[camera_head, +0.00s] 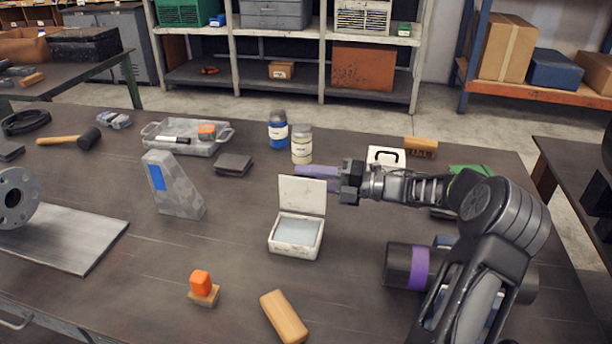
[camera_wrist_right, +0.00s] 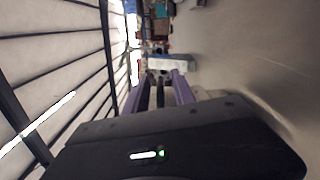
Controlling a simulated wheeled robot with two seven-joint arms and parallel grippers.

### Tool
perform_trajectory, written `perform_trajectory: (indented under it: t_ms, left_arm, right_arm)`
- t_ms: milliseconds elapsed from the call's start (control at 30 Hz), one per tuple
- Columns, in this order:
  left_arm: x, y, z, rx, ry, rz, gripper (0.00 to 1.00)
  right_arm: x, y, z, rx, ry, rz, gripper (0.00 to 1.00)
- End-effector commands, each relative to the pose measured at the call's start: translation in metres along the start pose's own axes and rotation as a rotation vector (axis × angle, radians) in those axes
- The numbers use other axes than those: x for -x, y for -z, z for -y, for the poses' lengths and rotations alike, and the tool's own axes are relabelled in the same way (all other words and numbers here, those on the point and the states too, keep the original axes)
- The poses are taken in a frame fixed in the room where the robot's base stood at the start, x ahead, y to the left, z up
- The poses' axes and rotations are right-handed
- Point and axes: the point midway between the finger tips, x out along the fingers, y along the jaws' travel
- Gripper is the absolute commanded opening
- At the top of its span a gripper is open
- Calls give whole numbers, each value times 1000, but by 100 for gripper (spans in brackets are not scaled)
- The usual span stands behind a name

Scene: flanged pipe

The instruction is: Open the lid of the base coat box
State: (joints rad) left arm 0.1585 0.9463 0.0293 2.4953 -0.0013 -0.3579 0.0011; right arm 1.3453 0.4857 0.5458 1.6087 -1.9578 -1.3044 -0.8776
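A small white box (camera_head: 297,236) stands on the workbench in the middle of the head view. I take it to be the base coat box; I cannot read a label. Its lid (camera_head: 303,195) is up, standing nearly upright at the back edge, and the pale grey inside shows. My right gripper (camera_head: 300,171) reaches in from the right, its purple fingers level with the lid's top edge and just behind it; contact cannot be told. In the wrist view the purple fingers (camera_wrist_right: 160,85) stand apart with nothing seen between them. My left gripper is out of view.
A blue jar (camera_head: 278,130) and a cream jar (camera_head: 302,145) stand behind the lid. A grey angled block (camera_head: 175,188) is left of the box. An orange-topped stamp (camera_head: 202,285) and a tan block (camera_head: 284,317) lie in front. The bench between is clear.

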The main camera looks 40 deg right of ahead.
Motion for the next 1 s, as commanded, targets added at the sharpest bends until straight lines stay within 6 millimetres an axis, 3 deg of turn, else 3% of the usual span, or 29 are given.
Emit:
perform_trajectory:
  t_ms: [333,700,1000]
  left_arm:
    - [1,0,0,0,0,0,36]
    - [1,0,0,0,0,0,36]
    - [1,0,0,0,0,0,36]
  right_arm:
    - [-5,0,0,0,-1,-1,30]
    - [-5,0,0,0,0,-1,0]
    - [-5,1,1,-1,1,-1,0]
